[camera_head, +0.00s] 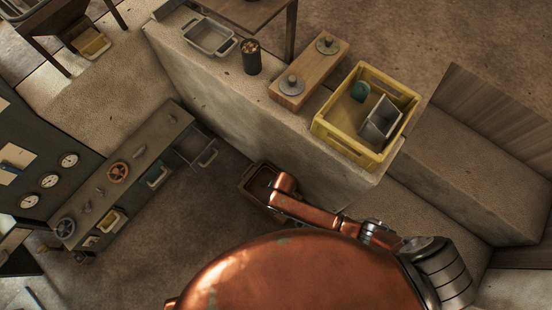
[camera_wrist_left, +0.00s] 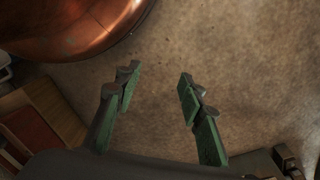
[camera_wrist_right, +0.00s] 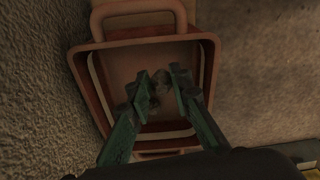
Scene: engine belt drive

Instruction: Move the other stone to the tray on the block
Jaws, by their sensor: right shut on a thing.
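My right gripper (camera_wrist_right: 157,82) is low over a reddish-brown tray (camera_wrist_right: 125,64) with a loop handle, beside a rough wall. It is shut on a small greyish stone (camera_wrist_right: 158,90), partly hidden by the fingertips. In the head view this brown tray (camera_head: 259,181) stands at the foot of the concrete block, and my right arm covers part of it. A grey tray (camera_head: 208,37) with handles sits on the block's top at the upper left and looks empty. My left gripper (camera_wrist_left: 158,82) is open and empty above bare floor; the head view does not show it.
On the concrete block (camera_head: 225,90) stand a dark cup (camera_head: 251,60), a wooden board (camera_head: 307,80) with two round grey-green pieces, and a yellow crate (camera_head: 341,147) holding a green object and a grey divider-like piece. A workbench (camera_head: 125,165) stands at left.

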